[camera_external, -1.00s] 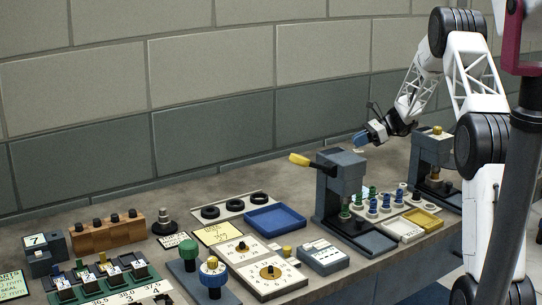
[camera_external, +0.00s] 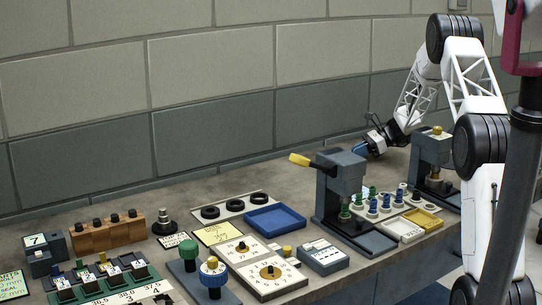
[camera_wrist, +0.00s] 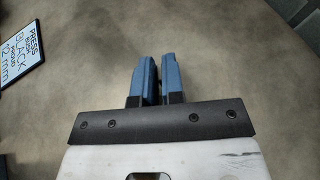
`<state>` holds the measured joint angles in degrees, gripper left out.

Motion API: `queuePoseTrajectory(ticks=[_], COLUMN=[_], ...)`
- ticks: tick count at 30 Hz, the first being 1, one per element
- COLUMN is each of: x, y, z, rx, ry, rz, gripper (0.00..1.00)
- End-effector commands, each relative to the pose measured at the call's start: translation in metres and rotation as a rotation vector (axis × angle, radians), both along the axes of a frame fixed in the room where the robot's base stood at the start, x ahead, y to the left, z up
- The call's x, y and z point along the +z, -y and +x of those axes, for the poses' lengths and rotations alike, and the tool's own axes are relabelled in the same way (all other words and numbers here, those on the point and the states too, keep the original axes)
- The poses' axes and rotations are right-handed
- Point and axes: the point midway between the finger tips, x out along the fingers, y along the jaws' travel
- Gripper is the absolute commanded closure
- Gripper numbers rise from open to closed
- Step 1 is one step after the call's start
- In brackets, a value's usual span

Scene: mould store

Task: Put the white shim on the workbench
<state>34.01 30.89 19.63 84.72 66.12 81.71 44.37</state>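My gripper (camera_external: 362,149) is low over the back of the workbench (camera_external: 300,172), beyond the middle press and near the wall. In the wrist view its two blue fingers (camera_wrist: 159,68) point at the bare grey-brown bench top (camera_wrist: 225,60). The fingers are close together with a narrow gap between them. I cannot make out the white shim in either view now; the fingers or the press may hide it. Whether the fingers grip it or are slightly apart from it cannot be told.
A grey press with a yellow handle (camera_external: 300,159) stands in front of my gripper, and a second press (camera_external: 432,155) stands to the right. A black-framed sign (camera_wrist: 22,40) lies at the left in the wrist view. A blue tray (camera_external: 275,219) and black rings (camera_external: 210,212) are left.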

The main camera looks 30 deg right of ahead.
Motion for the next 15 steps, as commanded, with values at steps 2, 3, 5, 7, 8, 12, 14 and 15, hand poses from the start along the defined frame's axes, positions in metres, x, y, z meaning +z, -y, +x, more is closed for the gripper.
queuePoseTrajectory(ticks=[2, 3, 5, 7, 8, 12, 14, 15], x=[0.0004, 0.0004, 0.0004, 0.0004, 0.0004, 0.0008, 0.0016, 0.0027], y=[0.0001, 0.0001, 0.0001, 0.0001, 0.0001, 0.0000, 0.0000, 0.0001], z=[0.0001, 0.0001, 0.0001, 0.0001, 0.0001, 0.0001, 0.0001, 0.0001], rx=[0.000, 0.000, 0.000, 0.000, 0.000, 0.000, 0.000, 0.000], ry=[0.000, 0.000, 0.000, 0.000, 0.000, 0.000, 0.001, 0.001], rz=[0.000, 0.000, 0.000, 0.000, 0.000, 0.000, 0.000, 0.000], gripper=[0.79, 0.73, 0.70, 0.70, 0.70, 0.70, 0.70, 0.70])
